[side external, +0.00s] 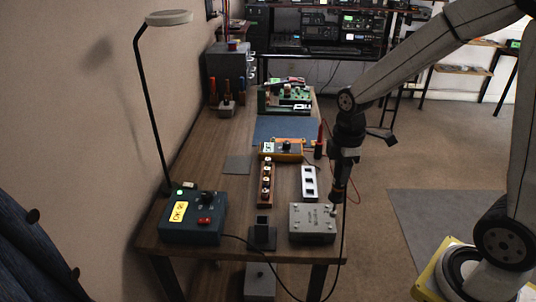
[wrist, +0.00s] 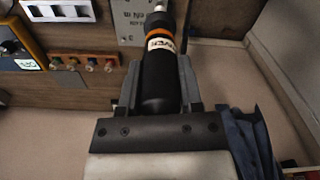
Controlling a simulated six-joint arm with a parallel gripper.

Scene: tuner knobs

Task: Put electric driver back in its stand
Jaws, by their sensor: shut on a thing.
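The electric driver (wrist: 160,65) is black with an orange ring and a pale label. My gripper (wrist: 158,80) is shut on it, with one finger on each side of its body. In the side view my gripper (side external: 345,160) points down and the driver (side external: 338,194) hangs near upright, its lower end at the right back corner of the grey box (side external: 312,222). I cannot tell whether its tip touches the box. A small black stand (side external: 262,236) on a flat base is at the table's front edge, left of the grey box; it looks like the driver's stand.
A dark box with a yellow label and red button (side external: 192,214) is at the front left, beside a tall lamp (side external: 150,90). A rail of coloured knobs (side external: 266,184), a white socketed strip (side external: 310,182) and an orange meter (side external: 282,150) lie behind. A dark cable hangs over the front edge.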

